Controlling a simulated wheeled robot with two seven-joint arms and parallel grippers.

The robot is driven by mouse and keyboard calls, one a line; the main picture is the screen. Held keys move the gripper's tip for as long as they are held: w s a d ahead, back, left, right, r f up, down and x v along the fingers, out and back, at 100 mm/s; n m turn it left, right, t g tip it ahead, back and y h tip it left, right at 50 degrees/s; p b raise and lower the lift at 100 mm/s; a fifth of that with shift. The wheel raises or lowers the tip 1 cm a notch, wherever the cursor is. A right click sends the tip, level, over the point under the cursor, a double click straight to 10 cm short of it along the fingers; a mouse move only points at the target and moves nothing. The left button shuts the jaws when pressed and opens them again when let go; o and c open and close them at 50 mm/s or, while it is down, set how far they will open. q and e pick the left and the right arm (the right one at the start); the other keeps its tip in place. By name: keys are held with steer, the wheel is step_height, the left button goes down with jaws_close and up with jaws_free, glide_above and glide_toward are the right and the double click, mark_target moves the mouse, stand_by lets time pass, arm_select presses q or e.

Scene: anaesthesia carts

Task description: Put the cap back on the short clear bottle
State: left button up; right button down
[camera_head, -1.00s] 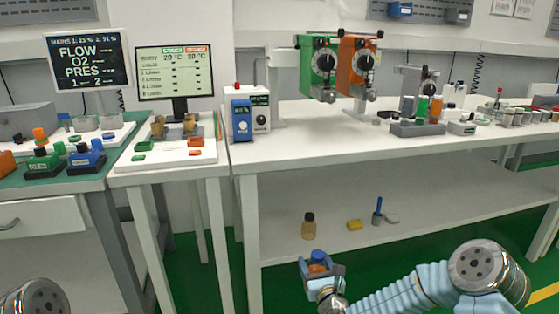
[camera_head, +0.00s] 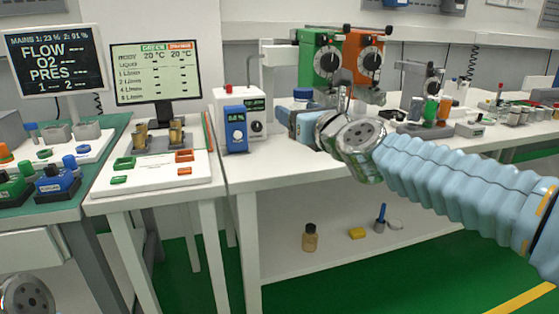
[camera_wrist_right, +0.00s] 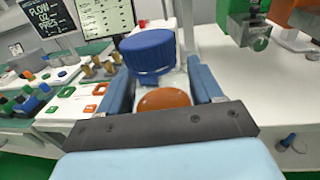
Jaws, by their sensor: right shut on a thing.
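My right gripper (camera_head: 297,118) is raised over the front edge of the white bench. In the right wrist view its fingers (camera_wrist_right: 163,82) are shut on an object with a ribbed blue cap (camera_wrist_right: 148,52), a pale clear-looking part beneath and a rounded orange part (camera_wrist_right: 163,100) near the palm. I take this as a blue-capped clear bottle; the fingers hide much of it, and I cannot tell how the cap sits. The blue cap (camera_head: 302,94) also shows in the head view. My left gripper is out of view. No other short clear bottle is clearly identifiable.
The lower shelf holds a dark-capped amber bottle (camera_head: 310,238), a yellow block (camera_head: 357,233), a blue upright item (camera_head: 380,218) and a pale disc (camera_head: 396,224). A blue-fronted box (camera_head: 236,129) and green vaporizer (camera_head: 321,58) stand near my gripper. The bench front has some clear room.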

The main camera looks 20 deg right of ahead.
steer(key=shift+s+a+r, duration=0.1)
steer(key=shift+a+r, duration=0.05)
steer(key=shift+r, duration=0.25)
steer(key=w+f, duration=0.2)
steer(key=w, duration=0.2)
steer(key=w+f, duration=0.3)
steer(key=w, duration=0.1)
steer(key=w+f+b, duration=0.1)
steer(key=w+f, duration=0.2)
steer(key=w, duration=0.1)
steer(key=shift+w+f, duration=0.15)
steer(key=shift+w, duration=0.1)
steer(key=shift+w+f, duration=0.35)
